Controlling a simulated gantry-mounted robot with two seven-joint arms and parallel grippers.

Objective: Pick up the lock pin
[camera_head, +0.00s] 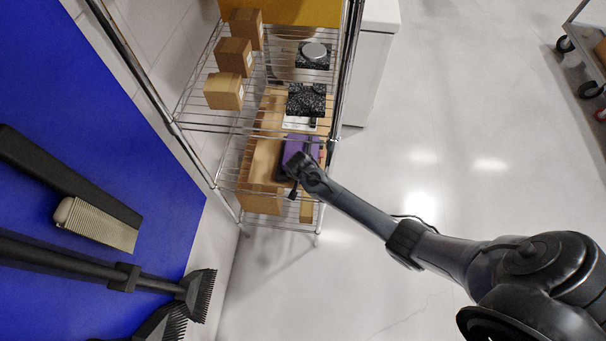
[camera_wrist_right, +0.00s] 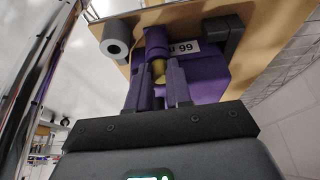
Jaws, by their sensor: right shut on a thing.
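The lock pin (camera_wrist_right: 158,68) seems to be the small brass-coloured piece between my right fingertips in the right wrist view. My right gripper (camera_wrist_right: 156,82) is shut on it, with one finger on each side. Just beyond the fingers is a purple fixture part (camera_wrist_right: 209,72) with a white label (camera_wrist_right: 184,48). In the head view my right arm reaches from the lower right to the shelf. Its wrist end is beside the purple fixture (camera_head: 298,146), and the fingertips and pin cannot be made out there. My left gripper is not in view.
The fixture's tan board (camera_wrist_right: 188,20) carries a grey roller-like part (camera_wrist_right: 115,42) and a dark bracket (camera_wrist_right: 222,36). The wire shelf (camera_head: 185,127) holds several cardboard boxes (camera_head: 224,91) and black speckled blocks (camera_head: 306,101).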

